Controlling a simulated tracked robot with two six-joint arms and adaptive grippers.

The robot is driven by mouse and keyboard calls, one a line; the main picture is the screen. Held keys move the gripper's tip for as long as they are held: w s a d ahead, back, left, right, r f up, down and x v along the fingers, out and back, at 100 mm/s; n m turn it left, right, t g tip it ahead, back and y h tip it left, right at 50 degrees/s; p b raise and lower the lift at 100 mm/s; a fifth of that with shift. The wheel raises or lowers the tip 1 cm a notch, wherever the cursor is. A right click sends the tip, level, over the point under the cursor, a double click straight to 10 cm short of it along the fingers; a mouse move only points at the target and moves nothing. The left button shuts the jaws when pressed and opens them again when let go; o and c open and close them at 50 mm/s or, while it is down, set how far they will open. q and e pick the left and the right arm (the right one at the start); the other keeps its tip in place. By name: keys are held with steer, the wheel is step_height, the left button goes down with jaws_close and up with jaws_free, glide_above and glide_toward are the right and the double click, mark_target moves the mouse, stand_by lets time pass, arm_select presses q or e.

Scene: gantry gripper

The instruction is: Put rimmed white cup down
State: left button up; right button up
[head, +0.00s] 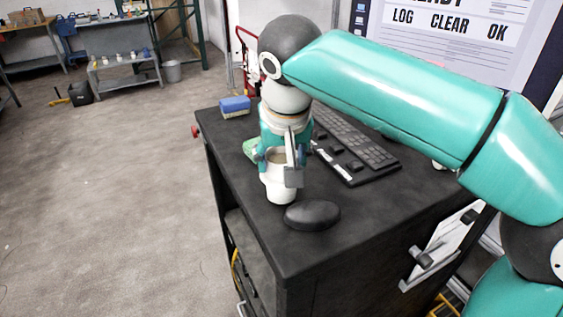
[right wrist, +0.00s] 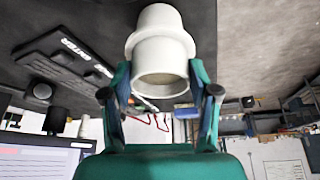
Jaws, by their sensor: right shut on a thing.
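The rimmed white cup (head: 280,185) is upright at the dark desk top (head: 240,160), near its left side. My right gripper (head: 282,165) comes down from above and is shut on the cup, with a finger on either side. In the right wrist view the cup (right wrist: 161,52) sits between the fingertips of the right gripper (right wrist: 160,88). I cannot tell for certain whether the cup's base touches the desk. My left gripper is not in view.
A black mouse (head: 312,214) lies just right of the cup. A keyboard (head: 350,145) is behind it. A blue sponge (head: 235,106) sits at the far left corner, and a green item (head: 250,149) is partly hidden behind the gripper. The desk's left edge is close.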

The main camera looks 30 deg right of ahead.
steer(key=shift+f, duration=0.25)
steer(key=shift+f, duration=0.2)
steer(key=o, duration=1.5)
steer(key=shift+r, duration=0.1)
steer(key=shift+o, duration=0.2)
